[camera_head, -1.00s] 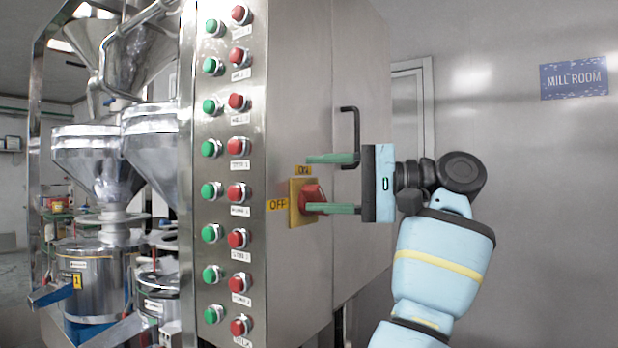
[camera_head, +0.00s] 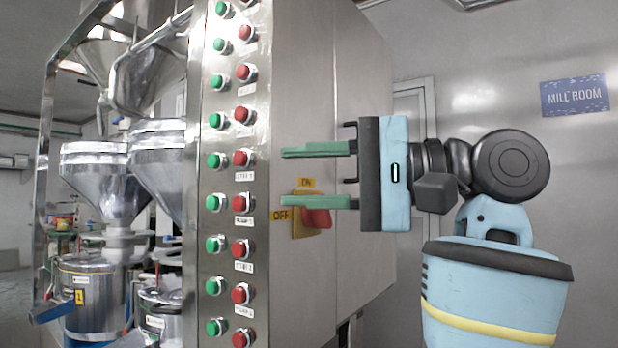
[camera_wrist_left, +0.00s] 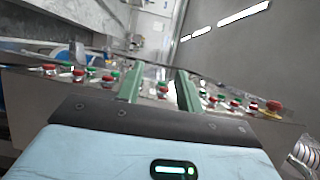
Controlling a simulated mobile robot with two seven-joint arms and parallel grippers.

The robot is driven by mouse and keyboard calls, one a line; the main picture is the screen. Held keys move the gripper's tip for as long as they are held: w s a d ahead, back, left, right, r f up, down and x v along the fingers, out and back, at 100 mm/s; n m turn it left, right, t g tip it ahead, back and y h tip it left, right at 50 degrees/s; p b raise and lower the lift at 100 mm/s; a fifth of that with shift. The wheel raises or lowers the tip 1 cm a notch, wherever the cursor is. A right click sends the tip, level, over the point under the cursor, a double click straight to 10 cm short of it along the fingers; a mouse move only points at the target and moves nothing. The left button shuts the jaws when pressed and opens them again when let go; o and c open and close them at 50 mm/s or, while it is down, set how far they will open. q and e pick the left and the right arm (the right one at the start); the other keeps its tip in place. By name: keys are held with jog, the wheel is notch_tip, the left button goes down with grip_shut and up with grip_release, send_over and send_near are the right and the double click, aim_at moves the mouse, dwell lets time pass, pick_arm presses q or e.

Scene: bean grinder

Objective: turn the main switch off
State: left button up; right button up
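The main switch is a red knob (camera_head: 316,219) on a yellow plate (camera_head: 304,230) on the steel cabinet's side face. An "ON" label (camera_head: 306,183) sits above it and an "OFF" label (camera_head: 281,215) to its left. My left gripper (camera_head: 283,177) is open, its green fingers one above the other and pointing left. The lower finger overlaps the top of the knob and plate in the head view; I cannot tell whether it touches. In the left wrist view the fingers (camera_wrist_left: 159,78) are apart with nothing gripped between them. My right gripper is not in view.
A panel with columns of green and red buttons (camera_head: 241,158) runs along the cabinet's left edge. A black cabinet handle (camera_head: 350,182) is behind the gripper. Steel hoppers (camera_head: 95,175) stand at the left. A "MILL ROOM" sign (camera_head: 575,96) hangs on the right wall.

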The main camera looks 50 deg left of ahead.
pick_arm(q)
jog(key=m+t+y+p, duration=0.3)
jog(key=m+t+p, duration=0.3)
jog(key=m, duration=1.2)
send_near(328, 213)
jog(key=a, duration=0.2)
jog(key=shift+n, duration=0.3)
jog(key=shift+s+p+x, duration=0.1)
jog(key=shift+p+x, duration=0.3)
jog(key=shift+x, duration=1.5)
jog(key=shift+s+p+x, duration=0.15)
jog(key=shift+p+x, duration=0.2)
jog(key=shift+x, duration=1.5)
grip_shut()
